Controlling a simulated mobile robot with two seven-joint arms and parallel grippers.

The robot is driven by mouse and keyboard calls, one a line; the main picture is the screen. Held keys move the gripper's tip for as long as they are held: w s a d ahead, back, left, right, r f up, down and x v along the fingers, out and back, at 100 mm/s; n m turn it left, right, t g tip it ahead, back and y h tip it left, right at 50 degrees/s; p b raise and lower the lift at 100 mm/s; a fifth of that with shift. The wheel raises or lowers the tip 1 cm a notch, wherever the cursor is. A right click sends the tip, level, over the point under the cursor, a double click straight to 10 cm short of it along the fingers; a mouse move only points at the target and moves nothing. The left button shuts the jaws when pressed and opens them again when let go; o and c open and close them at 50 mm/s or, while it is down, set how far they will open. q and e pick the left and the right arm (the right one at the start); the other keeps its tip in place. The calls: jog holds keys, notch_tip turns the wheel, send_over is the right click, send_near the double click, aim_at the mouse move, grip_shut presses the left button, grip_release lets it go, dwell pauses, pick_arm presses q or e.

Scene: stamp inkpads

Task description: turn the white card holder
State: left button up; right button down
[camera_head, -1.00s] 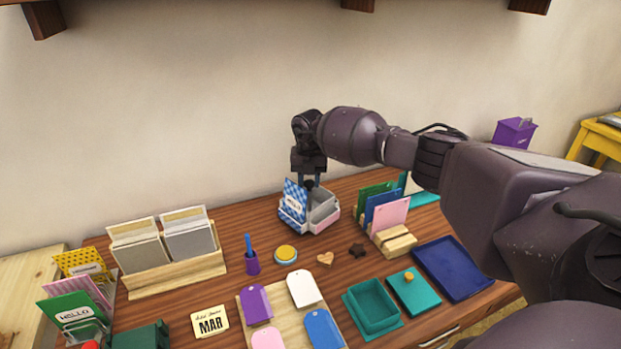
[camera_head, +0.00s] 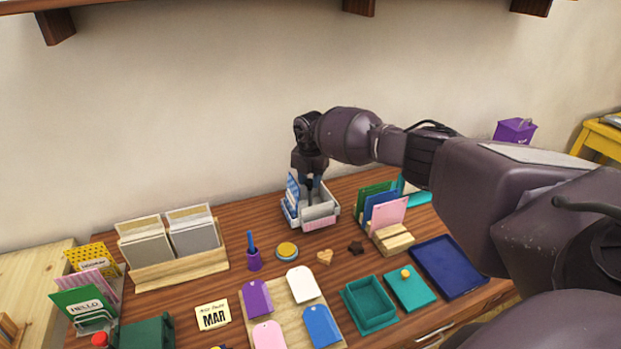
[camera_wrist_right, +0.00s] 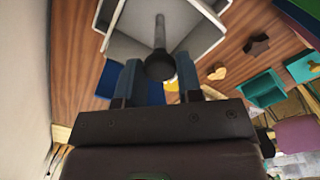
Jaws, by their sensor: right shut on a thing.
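The white card holder (camera_head: 331,208) stands on the wooden table near the wall, with a blue checked card (camera_head: 292,193) at its left side and a pink card (camera_head: 320,223) at its front. My right gripper (camera_head: 313,187) reaches down into it from above and is shut on its dark upright post. In the right wrist view the post (camera_wrist_right: 159,42) with its round knob stands between the two blue-grey fingers, and the holder's pale walls (camera_wrist_right: 125,47) show around it. My left gripper is not in view.
Right of the holder is a wooden rack (camera_head: 394,239) with coloured cards. Left are a purple pen cup (camera_head: 254,261) and a card box (camera_head: 180,268). An inkpad (camera_head: 287,251), a wooden heart (camera_head: 325,257) and a dark star (camera_head: 356,248) lie in front.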

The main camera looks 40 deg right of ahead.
dwell(0.5)
jog(key=c, duration=1.1)
grip_release()
jog(key=shift+o, duration=0.2)
jog(key=shift+r, duration=0.1)
jog(key=shift+r, duration=0.35)
notch_tip(320, 180, up, 10)
jog(key=p, duration=0.1)
jog(key=shift+p, duration=0.3)
jog(key=shift+f, duration=0.1)
